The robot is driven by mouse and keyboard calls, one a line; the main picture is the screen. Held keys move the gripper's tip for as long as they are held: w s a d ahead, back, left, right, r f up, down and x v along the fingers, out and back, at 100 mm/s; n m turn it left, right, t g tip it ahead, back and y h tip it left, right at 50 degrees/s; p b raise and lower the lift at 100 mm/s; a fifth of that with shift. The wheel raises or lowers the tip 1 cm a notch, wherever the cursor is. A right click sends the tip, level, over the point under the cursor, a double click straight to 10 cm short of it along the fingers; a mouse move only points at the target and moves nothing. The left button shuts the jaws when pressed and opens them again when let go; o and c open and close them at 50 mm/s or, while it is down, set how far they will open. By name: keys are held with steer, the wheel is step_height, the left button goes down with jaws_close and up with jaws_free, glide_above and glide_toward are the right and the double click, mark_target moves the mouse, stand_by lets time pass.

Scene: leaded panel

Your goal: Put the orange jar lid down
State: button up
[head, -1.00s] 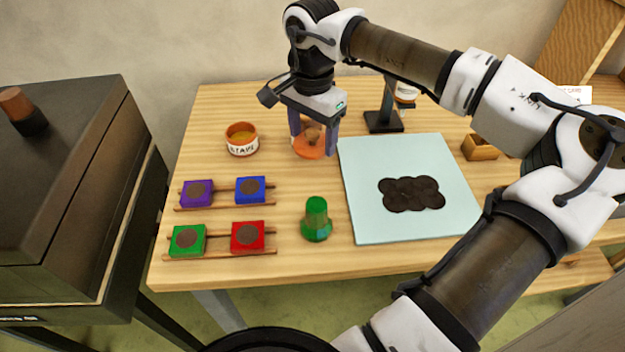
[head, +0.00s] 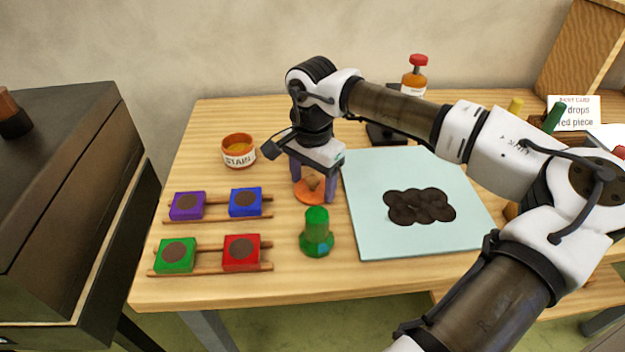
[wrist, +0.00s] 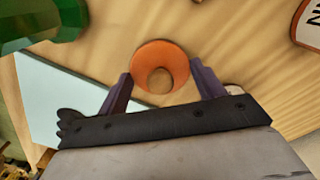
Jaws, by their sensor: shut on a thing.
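The orange jar lid (head: 309,193) is a round disc with a paler knob in its middle. It also shows in the wrist view (wrist: 161,64), just beyond the fingertips and partly between them. My gripper (head: 313,190) points down over the lid, one finger on each side, and is shut on it. The gripper also shows in the wrist view (wrist: 160,82). The lid is low over the bare wood of the table; I cannot tell whether it touches the top.
An open orange stain jar (head: 238,151) stands to the left. A green bottle (head: 317,232) stands close in front of my gripper. A pale blue board (head: 370,235) with a dark patch lies to the right. Several coloured blocks (head: 241,252) sit on wooden racks at the left.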

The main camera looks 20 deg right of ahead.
mark_target(313, 178)
steer(key=shift+f, duration=0.25)
steer(key=o, duration=1)
steer(key=shift+r, duration=0.1)
steer(key=shift+c, duration=0.2)
steer(key=shift+r, duration=0.15)
step_height(313, 178, up, 12)
